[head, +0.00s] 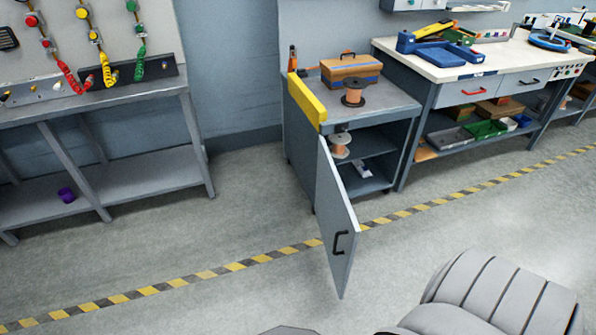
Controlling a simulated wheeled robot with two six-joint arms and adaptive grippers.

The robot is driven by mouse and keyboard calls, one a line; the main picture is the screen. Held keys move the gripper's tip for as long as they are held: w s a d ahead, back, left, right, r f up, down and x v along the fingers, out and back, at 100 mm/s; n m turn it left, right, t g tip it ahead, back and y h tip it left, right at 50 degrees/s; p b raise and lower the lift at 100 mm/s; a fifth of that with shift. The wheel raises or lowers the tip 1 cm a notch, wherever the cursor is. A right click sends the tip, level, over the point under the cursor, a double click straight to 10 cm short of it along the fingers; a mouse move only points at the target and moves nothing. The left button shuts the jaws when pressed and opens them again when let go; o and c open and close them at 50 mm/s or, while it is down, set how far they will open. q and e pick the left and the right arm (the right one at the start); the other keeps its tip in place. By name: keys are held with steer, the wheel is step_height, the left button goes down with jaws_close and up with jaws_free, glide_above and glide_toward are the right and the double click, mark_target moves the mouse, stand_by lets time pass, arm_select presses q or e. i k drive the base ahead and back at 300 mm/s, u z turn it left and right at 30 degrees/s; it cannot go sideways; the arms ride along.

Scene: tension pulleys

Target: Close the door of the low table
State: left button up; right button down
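The low table (300,108) is a grey cabinet in the upper middle of the head view, between two benches. Its door (332,205) is hinged at the cabinet's left front edge and swung wide open toward me. A black handle (340,242) sits near the door's free edge. Inside the open cabinet are a spool (340,145) on a shelf and a small pale item (362,169) below. Neither of my grippers shows in this view.
On the cabinet top are a brown toolbox (351,69), a copper spool (354,93) and a yellow bar (307,100). A workbench (455,66) stands to the right and a grey bench (130,99) to the left. The floor (180,240) before the door is clear, with a striped line.

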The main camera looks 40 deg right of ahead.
mark_target(340, 229)
steer(key=i, duration=0.7)
steer(key=z, duration=0.8)
steer(key=i, duration=0.4)
steer(key=z, duration=0.4)
